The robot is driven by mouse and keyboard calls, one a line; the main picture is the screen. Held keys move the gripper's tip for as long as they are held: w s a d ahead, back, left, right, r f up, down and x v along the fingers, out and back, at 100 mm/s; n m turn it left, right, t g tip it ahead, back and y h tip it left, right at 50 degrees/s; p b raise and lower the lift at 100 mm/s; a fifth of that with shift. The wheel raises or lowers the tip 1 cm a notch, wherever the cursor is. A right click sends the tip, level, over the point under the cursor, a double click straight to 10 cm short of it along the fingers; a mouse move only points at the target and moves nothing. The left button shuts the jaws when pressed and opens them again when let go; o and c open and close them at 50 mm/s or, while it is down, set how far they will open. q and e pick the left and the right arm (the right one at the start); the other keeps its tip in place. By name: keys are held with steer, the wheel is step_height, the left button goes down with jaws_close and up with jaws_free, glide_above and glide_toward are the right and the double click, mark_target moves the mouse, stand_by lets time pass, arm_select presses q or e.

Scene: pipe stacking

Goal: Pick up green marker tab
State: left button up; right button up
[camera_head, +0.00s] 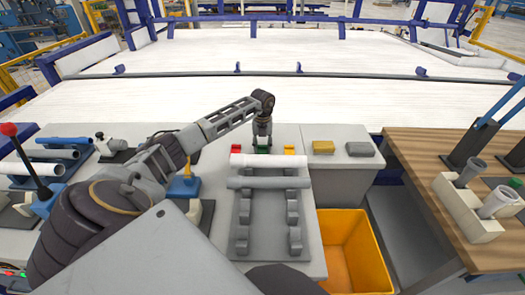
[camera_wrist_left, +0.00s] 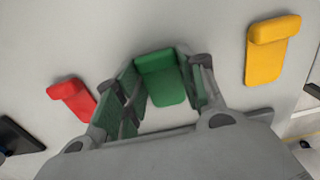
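The green marker tab (camera_wrist_left: 165,80) lies on the pale tabletop between the two fingers of my left gripper (camera_wrist_left: 167,78). The fingers are apart, one on each side of the tab and close to it; I cannot tell whether they touch it. In the head view, my left gripper (camera_head: 262,143) points straight down over the green tab (camera_head: 262,150), hiding part of it. A red tab (camera_wrist_left: 72,97) lies to its left and a yellow tab (camera_wrist_left: 271,48) to its right. My right gripper is not in view.
A white pipe (camera_head: 268,160) and a grey pipe (camera_head: 268,183) lie across a grey rack (camera_head: 243,215) just in front of the tabs. A yellow bin (camera_head: 345,250) stands to the right. A yellow block (camera_head: 323,147) and a grey block (camera_head: 360,149) sit right of the tabs.

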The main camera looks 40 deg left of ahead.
mark_target(263, 150)
arm_select(q)
steer(key=shift+c, duration=0.8)
steer(key=shift+r, duration=0.1)
step_height(263, 150, up, 10)
stand_by(1.6)
